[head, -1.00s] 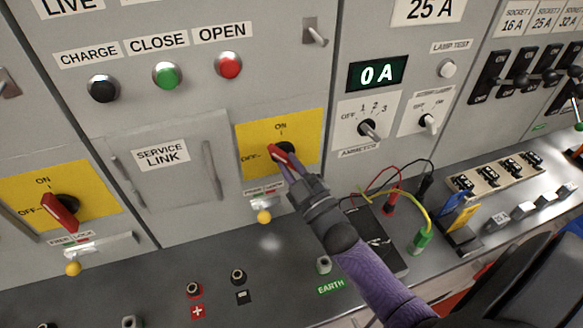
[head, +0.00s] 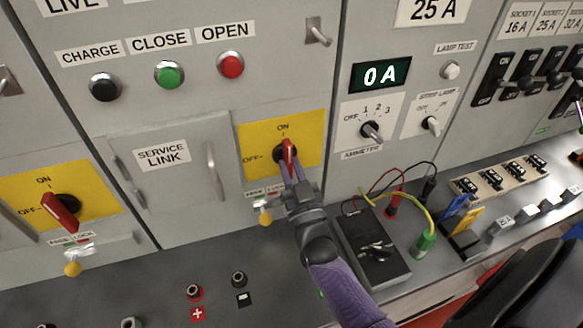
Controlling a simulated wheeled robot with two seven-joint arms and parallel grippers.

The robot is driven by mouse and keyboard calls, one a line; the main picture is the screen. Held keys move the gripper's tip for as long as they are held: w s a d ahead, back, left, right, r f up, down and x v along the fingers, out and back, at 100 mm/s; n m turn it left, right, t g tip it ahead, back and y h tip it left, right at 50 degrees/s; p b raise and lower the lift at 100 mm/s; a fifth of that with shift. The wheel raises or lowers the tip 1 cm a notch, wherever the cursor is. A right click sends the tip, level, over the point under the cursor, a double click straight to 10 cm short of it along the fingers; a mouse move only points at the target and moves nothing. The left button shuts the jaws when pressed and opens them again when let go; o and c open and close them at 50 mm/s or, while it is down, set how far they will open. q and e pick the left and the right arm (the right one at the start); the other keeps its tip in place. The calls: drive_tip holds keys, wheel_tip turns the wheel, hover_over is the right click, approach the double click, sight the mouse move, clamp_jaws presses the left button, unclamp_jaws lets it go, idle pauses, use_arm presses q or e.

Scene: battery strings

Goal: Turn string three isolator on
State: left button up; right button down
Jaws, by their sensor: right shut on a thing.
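A rotary isolator with a red handle (head: 289,150) sits on a yellow plate (head: 309,132) marked ON at the top and OFF at the left. My right gripper (head: 291,168) is shut on this red handle, which now stands nearly upright, toward ON. The fingers hide part of the handle and its black hub. Below the plate is a FREE/LOCK slide with a yellow knob (head: 265,218). No string number is readable on this isolator. My left gripper is not in view.
A second isolator with a red handle (head: 61,212) is at the left, its handle slanted toward OFF. The service link door (head: 180,185) lies between them. A black meter box (head: 371,262) and red, black and yellow-green leads (head: 422,240) lie on the ledge beside my right arm.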

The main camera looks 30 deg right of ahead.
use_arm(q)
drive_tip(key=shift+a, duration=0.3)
use_arm(e)
drive_tip(key=c, duration=0.6)
unclamp_jaws()
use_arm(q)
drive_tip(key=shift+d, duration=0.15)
use_arm(e)
drive_tip(key=shift+s+a+f, duration=0.1)
drive_tip(key=shift+s+f, duration=0.1)
drive_tip(key=shift+s, duration=0.1)
use_arm(q)
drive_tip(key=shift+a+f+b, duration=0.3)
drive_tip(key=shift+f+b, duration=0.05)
drive_tip(key=shift+b, duration=0.05)
use_arm(e)
drive_tip(key=shift+v, duration=4.6)
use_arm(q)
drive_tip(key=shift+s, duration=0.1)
use_arm(e)
drive_tip(key=shift+a, duration=0.1)
